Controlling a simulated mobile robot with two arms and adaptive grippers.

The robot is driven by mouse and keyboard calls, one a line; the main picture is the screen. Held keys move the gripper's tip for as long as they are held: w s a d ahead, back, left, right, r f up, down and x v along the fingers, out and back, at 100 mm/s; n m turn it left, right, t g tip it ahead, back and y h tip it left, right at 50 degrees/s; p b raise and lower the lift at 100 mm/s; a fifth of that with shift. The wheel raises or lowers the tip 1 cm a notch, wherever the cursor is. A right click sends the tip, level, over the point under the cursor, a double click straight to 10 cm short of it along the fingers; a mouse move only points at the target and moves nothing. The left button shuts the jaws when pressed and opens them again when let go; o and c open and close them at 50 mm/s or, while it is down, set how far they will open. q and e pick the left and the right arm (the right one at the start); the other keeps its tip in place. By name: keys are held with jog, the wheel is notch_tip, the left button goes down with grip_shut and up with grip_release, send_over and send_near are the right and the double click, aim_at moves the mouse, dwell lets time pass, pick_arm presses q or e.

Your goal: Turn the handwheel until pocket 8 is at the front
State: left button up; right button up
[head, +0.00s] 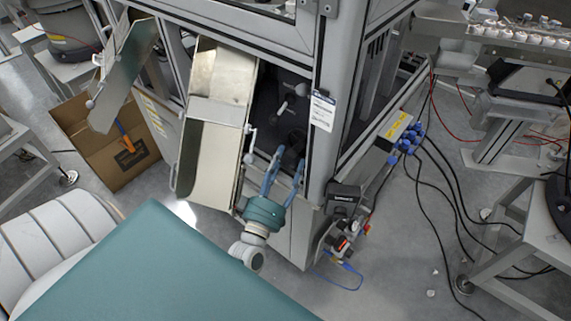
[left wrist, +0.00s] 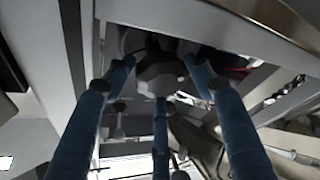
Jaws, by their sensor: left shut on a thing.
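My left gripper (head: 285,160) reaches up from below into the dark recess (head: 268,108) of the machine's front. In the left wrist view its blue fingers (left wrist: 160,82) are closed around a grey rounded knob (left wrist: 162,72), which looks like part of the handwheel. In the head view the fingertips and dark shadow hide most of what is held. A grey lever with a light ball end (head: 300,90) sticks out of the recess above the gripper. Pocket numbers cannot be read in either view. My right gripper is not in view.
A tilted metal chute (head: 208,150) stands close left of the gripper. A machine post with a white label (head: 322,110) is at its right. A cardboard box (head: 105,165) sits on the floor at left. Blue connectors (head: 408,138) and loose cables lie at right.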

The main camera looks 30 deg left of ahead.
pick_arm(q)
jog(key=shift+s+d+f, duration=0.1)
jog(key=shift+f, duration=0.3)
jog(key=o, duration=1.1)
jog(key=shift+r, duration=0.1)
jog(key=shift+r, duration=0.1)
jog(key=shift+v, duration=4)
